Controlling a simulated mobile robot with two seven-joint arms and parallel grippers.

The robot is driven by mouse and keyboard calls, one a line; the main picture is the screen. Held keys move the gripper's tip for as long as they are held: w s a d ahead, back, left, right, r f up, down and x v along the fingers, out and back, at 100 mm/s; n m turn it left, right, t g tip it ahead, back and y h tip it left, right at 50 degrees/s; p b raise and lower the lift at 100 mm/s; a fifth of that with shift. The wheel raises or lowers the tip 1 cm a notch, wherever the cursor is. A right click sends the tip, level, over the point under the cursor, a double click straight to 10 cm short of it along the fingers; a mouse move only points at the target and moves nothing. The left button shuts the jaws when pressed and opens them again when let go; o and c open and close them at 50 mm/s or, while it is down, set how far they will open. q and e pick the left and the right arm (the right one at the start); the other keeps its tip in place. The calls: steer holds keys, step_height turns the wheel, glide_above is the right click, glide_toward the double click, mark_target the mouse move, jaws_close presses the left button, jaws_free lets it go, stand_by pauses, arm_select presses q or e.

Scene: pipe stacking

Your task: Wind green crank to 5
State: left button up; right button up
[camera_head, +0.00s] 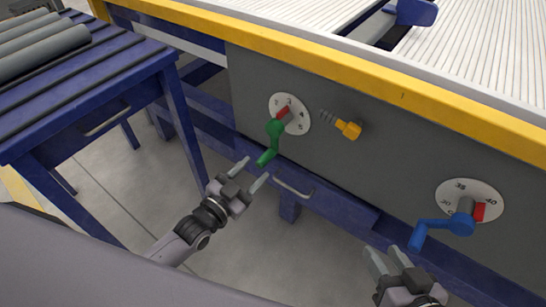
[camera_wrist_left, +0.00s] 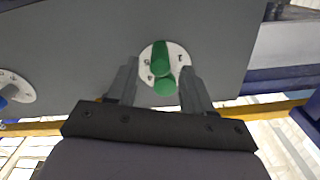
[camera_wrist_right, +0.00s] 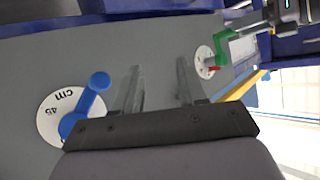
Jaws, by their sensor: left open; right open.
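The green crank (camera_head: 273,140) sits on a white numbered dial (camera_head: 299,108) on the grey panel, with a red pointer (camera_head: 282,113) at its hub. Its handle hangs down and to the left. In the left wrist view the green crank (camera_wrist_left: 161,65) appears between and beyond the two fingers. My right gripper (camera_head: 385,257) is open and empty, below and left of the blue crank (camera_head: 443,228). The green crank also shows in the right wrist view (camera_wrist_right: 221,45).
The blue crank has its own dial (camera_head: 484,190) with a red pointer (camera_head: 479,211). A yellow knob on a spring (camera_head: 348,129) sticks out right of the green crank. A blue roller table (camera_head: 90,100) with grey pipes (camera_head: 40,50) stands at left. A metal handle (camera_head: 293,189) sits below the panel.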

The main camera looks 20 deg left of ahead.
mark_target(273, 151)
arm_select(q)
steer(key=b+x, duration=0.2)
steer(key=x, duration=0.3)
steer(key=shift+w+f, duration=0.1)
steer(key=shift+w, duration=0.1)
steer(key=shift+w+d, duration=0.3)
steer(key=shift+w, duration=0.35)
arm_select(e)
steer(key=shift+w+a+f+m+y, duration=0.2)
steer(key=shift+a+y, duration=0.1)
steer(key=shift+a, duration=0.2)
steer(key=shift+w+a+f+m+y, duration=0.15)
steer(key=shift+a+y, duration=0.15)
steer(key=shift+a, duration=0.15)
arm_select(q)
steer(key=shift+c, duration=0.3)
jaws_close()
